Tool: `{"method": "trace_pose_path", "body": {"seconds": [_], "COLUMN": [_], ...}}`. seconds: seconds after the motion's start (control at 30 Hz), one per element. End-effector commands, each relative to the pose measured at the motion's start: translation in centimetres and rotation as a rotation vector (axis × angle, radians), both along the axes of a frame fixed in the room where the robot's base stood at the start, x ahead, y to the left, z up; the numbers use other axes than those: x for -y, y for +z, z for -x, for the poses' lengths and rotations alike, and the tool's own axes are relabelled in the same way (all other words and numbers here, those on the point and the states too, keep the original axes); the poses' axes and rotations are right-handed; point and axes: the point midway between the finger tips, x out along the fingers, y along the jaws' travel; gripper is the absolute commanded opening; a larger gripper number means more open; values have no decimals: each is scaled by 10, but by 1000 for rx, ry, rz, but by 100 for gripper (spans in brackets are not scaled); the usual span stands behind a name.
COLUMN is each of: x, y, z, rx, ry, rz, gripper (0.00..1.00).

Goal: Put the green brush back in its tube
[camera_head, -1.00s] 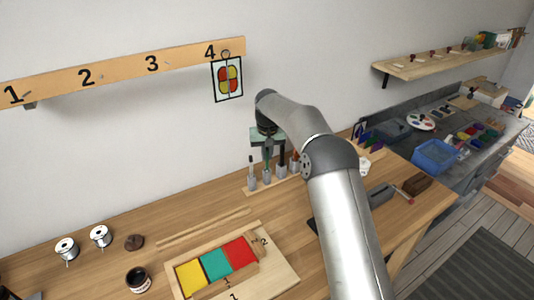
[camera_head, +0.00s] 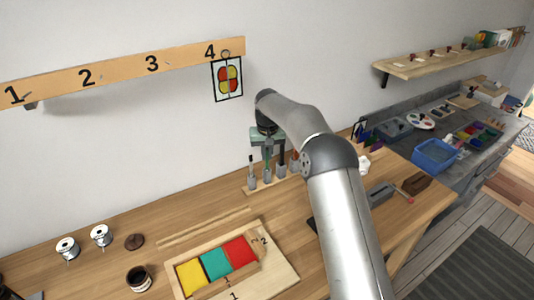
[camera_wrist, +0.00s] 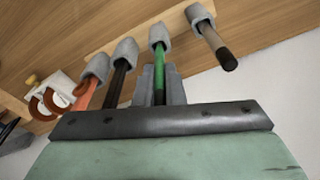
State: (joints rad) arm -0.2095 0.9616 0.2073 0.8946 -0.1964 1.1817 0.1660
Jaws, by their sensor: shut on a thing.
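The green brush (camera_wrist: 159,80) is upright between the fingers of my gripper (camera_wrist: 160,88), which is shut on its handle. In the wrist view its lower end meets the mouth of a grey tube (camera_wrist: 158,37) and appears to be inside it; how deep it sits I cannot tell. In the head view my gripper (camera_head: 267,142) is over the tube row, and the green brush (camera_head: 268,157) stands above its tube (camera_head: 267,178). My arm hides part of the row's right end there.
Close neighbours are a grey-brown brush (camera_wrist: 217,47) in a tube on one side, and a black brush (camera_wrist: 117,82) and an orange brush (camera_wrist: 86,95) on the other. A wooden tray (camera_head: 283,272) with coloured tiles lies in front.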

Motion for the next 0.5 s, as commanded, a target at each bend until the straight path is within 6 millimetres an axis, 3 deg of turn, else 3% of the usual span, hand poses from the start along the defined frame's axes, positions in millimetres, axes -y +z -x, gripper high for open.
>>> {"method": "trace_pose_path", "body": {"seconds": [0.5], "x": [0], "y": [-14], "z": [0], "rx": [-1], "ry": [0], "rz": [0], "gripper": [0]}}
